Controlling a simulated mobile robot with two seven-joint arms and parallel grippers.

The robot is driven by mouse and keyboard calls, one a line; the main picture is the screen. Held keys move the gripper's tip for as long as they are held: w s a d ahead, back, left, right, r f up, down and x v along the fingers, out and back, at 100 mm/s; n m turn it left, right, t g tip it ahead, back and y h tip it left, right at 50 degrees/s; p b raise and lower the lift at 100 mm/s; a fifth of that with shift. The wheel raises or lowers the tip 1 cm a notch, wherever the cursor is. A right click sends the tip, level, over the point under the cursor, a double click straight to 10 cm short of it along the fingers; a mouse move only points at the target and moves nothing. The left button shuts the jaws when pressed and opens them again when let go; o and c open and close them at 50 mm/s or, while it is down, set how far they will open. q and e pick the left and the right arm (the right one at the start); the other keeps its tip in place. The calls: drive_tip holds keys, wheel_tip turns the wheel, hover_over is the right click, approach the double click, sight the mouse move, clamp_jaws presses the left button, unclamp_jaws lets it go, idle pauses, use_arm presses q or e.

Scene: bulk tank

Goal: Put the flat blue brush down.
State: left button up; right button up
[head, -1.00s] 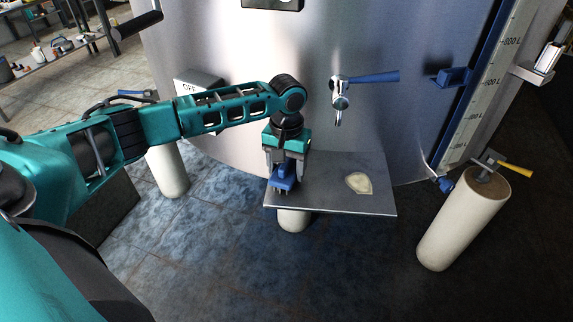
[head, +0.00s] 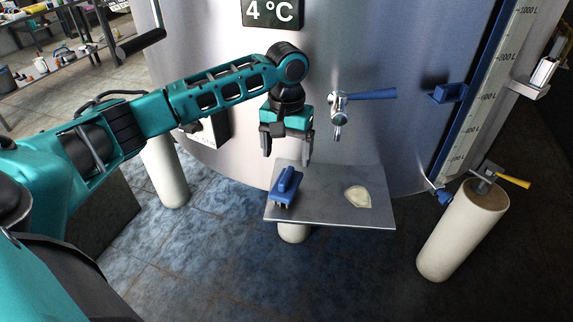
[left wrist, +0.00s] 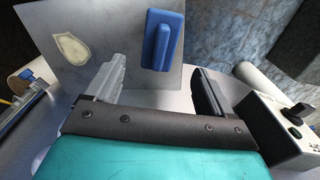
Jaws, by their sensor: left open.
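The flat blue brush (head: 286,187) rests on the left part of the grey metal shelf (head: 328,213), bristles down. My left gripper (head: 288,148) is above and behind it, fingers apart and empty, not touching it. In the left wrist view the brush (left wrist: 162,40) lies on the shelf (left wrist: 110,22), beyond the open fingertips of the left gripper (left wrist: 158,80). My right gripper does not show.
A pale patch (head: 357,196) lies on the right part of the shelf. A tap with a blue lever (head: 340,112) juts from the steel tank above the shelf. A pale leg with a yellow-handled valve (head: 462,230) stands at the right.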

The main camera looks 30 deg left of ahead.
sight(287, 175)
use_arm(q)
wheel_tip(287, 175, up, 3)
drive_tip(key=shift+s+f, duration=0.1)
idle(0.6)
